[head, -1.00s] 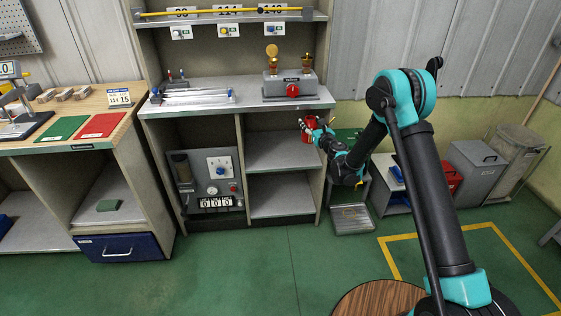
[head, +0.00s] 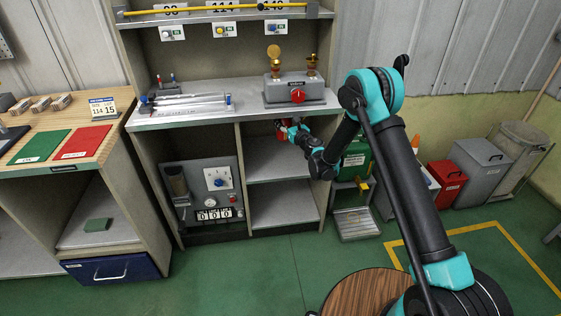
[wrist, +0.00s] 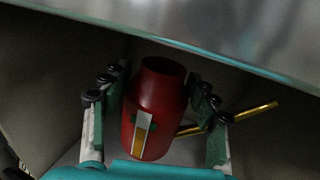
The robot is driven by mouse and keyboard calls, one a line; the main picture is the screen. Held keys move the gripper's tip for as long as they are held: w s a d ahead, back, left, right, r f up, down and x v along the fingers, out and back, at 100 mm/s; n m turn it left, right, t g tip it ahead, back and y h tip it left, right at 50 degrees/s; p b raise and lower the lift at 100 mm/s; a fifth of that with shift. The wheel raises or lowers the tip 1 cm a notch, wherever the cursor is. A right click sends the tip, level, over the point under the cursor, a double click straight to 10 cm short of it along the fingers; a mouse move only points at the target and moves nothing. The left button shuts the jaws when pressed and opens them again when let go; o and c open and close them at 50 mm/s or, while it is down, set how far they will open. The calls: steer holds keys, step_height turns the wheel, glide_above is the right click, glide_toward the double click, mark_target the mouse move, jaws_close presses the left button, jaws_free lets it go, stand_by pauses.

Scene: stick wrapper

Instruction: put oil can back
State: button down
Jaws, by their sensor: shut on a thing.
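The red oil can (wrist: 160,95) is between the fingers of my gripper (wrist: 160,110) in the wrist view, with a brass spout (wrist: 258,113) pointing right and a yellow-and-white label on its front. My gripper is shut on it. In the head view the can (head: 281,131) shows only in part beside my gripper (head: 289,130), just below the counter's front edge, at the mouth of the upper shelf compartment. The shelf board (head: 283,160) below is bare. I cannot tell whether the can touches it.
The grey counter edge (wrist: 240,50) runs close above the can. A side wall (wrist: 50,85) stands to the left. A grey box with brass fittings (head: 295,93) sits on the counter above. The lower shelf (head: 282,205) is empty. Green, red and grey bins stand to the right.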

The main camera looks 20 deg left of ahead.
step_height(320, 180, down, 19)
steer(key=shift+f, duration=0.15)
steer(key=shift+c, duration=2.3)
jaws_free()
steer(key=shift+d, duration=0.1)
